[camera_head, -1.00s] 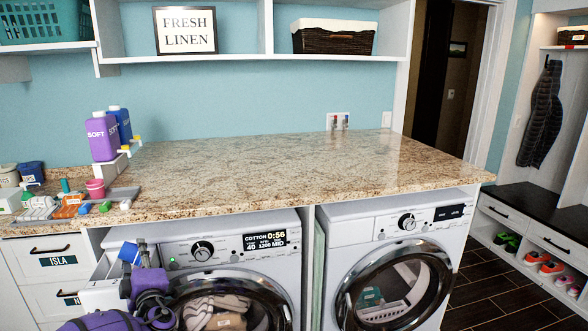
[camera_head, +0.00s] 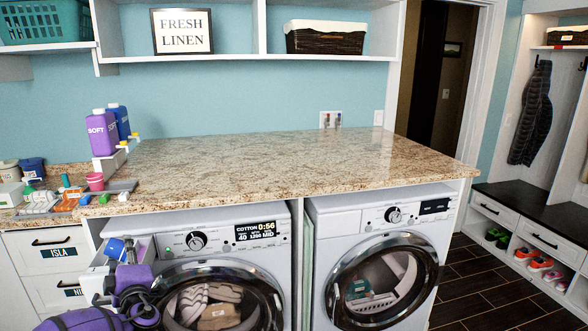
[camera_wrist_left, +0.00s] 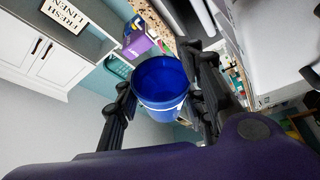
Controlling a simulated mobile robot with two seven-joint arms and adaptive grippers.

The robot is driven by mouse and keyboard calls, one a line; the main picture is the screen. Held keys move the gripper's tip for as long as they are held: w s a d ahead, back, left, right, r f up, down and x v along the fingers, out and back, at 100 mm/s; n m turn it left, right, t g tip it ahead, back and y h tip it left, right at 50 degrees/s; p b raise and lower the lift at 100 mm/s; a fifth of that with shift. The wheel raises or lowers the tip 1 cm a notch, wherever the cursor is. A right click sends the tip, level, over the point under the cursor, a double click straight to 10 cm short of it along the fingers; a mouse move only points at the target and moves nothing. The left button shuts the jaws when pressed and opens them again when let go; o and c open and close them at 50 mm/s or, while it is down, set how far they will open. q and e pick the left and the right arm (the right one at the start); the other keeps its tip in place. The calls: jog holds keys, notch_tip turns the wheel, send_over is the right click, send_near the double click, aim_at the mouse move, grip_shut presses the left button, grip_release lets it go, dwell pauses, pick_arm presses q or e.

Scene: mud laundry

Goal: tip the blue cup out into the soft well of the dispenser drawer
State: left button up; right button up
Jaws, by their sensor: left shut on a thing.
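The blue cup (camera_head: 114,248) is at the lower left of the head view, held tilted above the pulled-out dispenser drawer (camera_head: 91,284) of the left washer. My left gripper (camera_head: 129,250) is shut on it. In the left wrist view the cup (camera_wrist_left: 160,85) sits between both black fingers of the gripper (camera_wrist_left: 160,98). Its round blue inside shows there, and I cannot make out any contents. My gripper and arm cover much of the drawer, so its wells, including the soft one, cannot be made out. My right gripper is not in view.
A purple SOFT bottle (camera_head: 102,133) and a blue bottle (camera_head: 120,122) stand on a white stand on the counter. A pink cup (camera_head: 95,181) and several small items sit at the counter's left. The granite counter (camera_head: 270,165) is otherwise clear.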

pick_arm(q)
jog(key=s+d+f+m+t+h, duration=0.2)
jog(key=s+d+f+m+h, duration=0.1)
jog(key=s+d+h, duration=0.3)
jog(key=s+d+f+m+t+h, duration=0.1)
jog(key=s+d+f+m+h, duration=0.1)
jog(key=s+d+m+h, duration=0.45)
jog(key=s+d+m+g+h, duration=0.15)
jog(key=s+d+h, duration=0.3)
jog(key=s, duration=0.55)
jog(key=s+d+m+g+h, duration=0.1)
jog(key=s+d+m+h, duration=0.1)
jog(key=s+d+h, duration=0.5)
jog(key=w+d+r+n+t+y, duration=0.1)
jog(key=d+r+n+t+y, duration=0.2)
jog(key=y, duration=1)
notch_tip(320, 180, up, 2)
jog(key=d+n, duration=0.2)
jog(key=n, duration=0.1)
jog(key=shift+w+d+r, duration=0.2)
jog(key=shift+d+r, duration=0.05)
jog(key=shift+f, duration=0.1)
